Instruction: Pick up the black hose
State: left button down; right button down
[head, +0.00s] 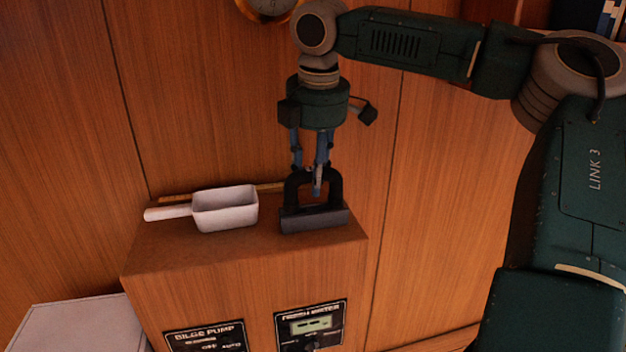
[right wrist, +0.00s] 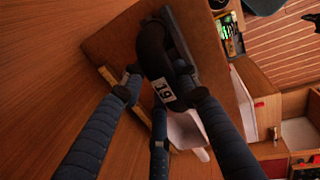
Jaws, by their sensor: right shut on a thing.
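The black hose (head: 335,188) is a thick arch standing upright, its lower ends meeting a dark grey block (head: 318,221) near the right end of the wooden cabinet top. My right gripper (head: 309,180) points down from above and is shut on the upper part of the arch. In the right wrist view the hose (right wrist: 152,58) lies between my blue fingers (right wrist: 157,92), with a white tag (right wrist: 164,90) marked "19" on it. I cannot tell whether the hose is fixed to the block. My left gripper is not in view.
A white scoop (head: 226,209) with its handle to the left sits left of the hose on the cabinet top (head: 180,250). A thin wooden strip lies behind it. The wood-panelled wall is close behind. A pale box (head: 80,325) stands lower left.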

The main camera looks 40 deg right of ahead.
notch_tip(320, 180, up, 20)
jog(key=shift+f, duration=0.25)
jog(key=shift+a, duration=0.1)
jog(key=shift+f, duration=0.1)
dwell(0.4)
